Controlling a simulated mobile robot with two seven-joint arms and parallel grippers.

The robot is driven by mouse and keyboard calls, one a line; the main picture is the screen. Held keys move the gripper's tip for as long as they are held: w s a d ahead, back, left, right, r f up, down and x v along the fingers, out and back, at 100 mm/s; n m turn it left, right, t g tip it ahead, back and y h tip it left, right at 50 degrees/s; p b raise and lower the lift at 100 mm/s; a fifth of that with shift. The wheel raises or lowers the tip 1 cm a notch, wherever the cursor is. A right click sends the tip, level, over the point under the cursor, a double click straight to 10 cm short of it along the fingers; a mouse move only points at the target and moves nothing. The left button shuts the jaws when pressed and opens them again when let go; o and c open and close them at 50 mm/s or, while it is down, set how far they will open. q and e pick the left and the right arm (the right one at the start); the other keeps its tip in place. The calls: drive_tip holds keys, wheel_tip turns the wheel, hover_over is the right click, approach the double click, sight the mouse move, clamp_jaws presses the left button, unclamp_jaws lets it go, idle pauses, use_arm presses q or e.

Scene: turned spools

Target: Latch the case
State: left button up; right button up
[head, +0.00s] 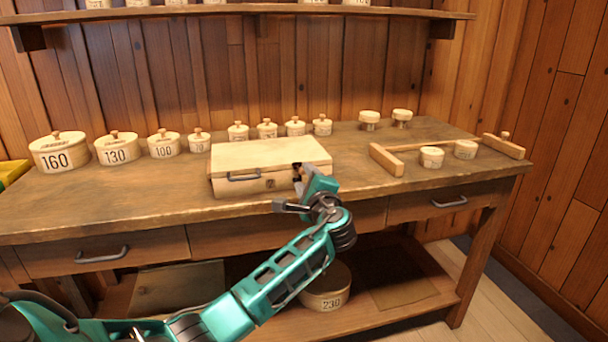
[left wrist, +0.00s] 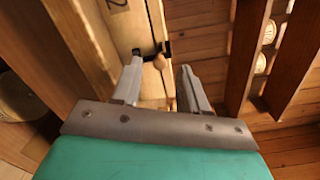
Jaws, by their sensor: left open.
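The pale wooden case (head: 262,155) sits on the bench with its lid looking down flat and a dark metal handle (head: 243,178) on its front. My left gripper (head: 299,180) is at the right part of the case's front. A black metal latch piece (left wrist: 165,47) lies by the knob on the case front (left wrist: 128,28). The fingers do not visibly touch the knob. My gripper hides part of the case's front right in the head view. My right gripper is not in view.
Several lidded, numbered wooden pots (head: 116,150) stand along the back of the bench (head: 110,205). A wooden frame (head: 386,160) and small round pots (head: 431,157) are at the right. Drawer handles (head: 102,256) project from the bench front. The bench left of the case is clear.

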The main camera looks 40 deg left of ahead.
use_arm(q)
drive_tip(key=p+v, duration=0.1)
drive_tip(key=v, duration=0.9)
drive_tip(key=shift+s+d+f, duration=0.1)
